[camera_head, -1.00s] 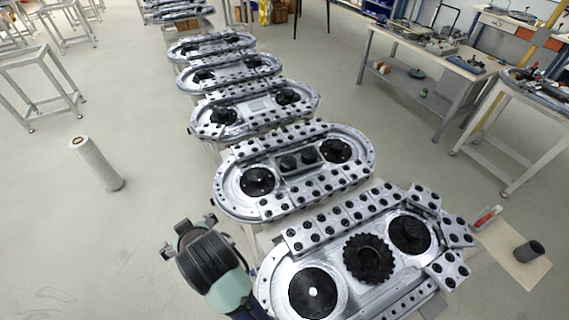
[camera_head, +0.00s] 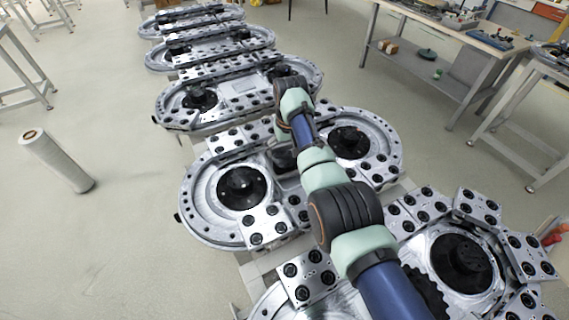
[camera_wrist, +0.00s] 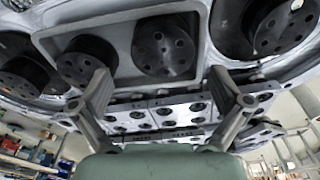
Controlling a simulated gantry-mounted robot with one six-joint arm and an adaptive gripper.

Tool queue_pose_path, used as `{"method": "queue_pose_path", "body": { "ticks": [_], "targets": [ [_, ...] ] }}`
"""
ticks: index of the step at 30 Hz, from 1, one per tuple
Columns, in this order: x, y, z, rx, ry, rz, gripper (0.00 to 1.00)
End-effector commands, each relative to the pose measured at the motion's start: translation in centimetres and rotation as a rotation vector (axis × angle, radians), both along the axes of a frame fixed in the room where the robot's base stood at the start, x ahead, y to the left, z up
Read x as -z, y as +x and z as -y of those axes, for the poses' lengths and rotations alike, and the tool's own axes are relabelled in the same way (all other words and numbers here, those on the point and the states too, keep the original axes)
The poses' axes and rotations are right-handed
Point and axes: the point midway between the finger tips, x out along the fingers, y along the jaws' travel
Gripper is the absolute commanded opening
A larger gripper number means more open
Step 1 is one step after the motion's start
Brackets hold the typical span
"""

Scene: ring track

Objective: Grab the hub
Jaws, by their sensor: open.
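Two small black hubs sit side by side in a grey rectangular tray (camera_wrist: 122,28) in the wrist view, the left hub (camera_wrist: 88,58) and the right hub (camera_wrist: 166,45). My gripper (camera_wrist: 160,80) is open and empty. Its left finger overlaps the left hub in the picture, and its right finger lies just right of the right hub. I cannot tell whether either finger touches anything. In the head view my arm reaches over the second oval track (camera_head: 205,222), hiding most of its tray and the fingers.
Larger black wheels flank the tray, one left (camera_head: 243,187) and one right (camera_head: 348,141) in the head view. Plates with black rollers line the track rim. More tracks (camera_head: 200,97) stand behind.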

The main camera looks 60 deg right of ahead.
Motion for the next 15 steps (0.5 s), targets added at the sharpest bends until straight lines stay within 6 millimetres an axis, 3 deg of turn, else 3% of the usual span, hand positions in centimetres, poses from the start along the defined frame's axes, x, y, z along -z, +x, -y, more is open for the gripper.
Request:
{"method": "queue_pose_path", "body": {
  "ticks": [3,10,15],
  "targets": [
    [0.7,0.1,0.0,-0.001,-0.001,0.001,1.0],
    [4.9,0.5,0.1,0.0,0.0,0.0,1.0],
    [5.2,0.6,0.2,-0.001,-0.002,0.002,1.0]
  ]
}}
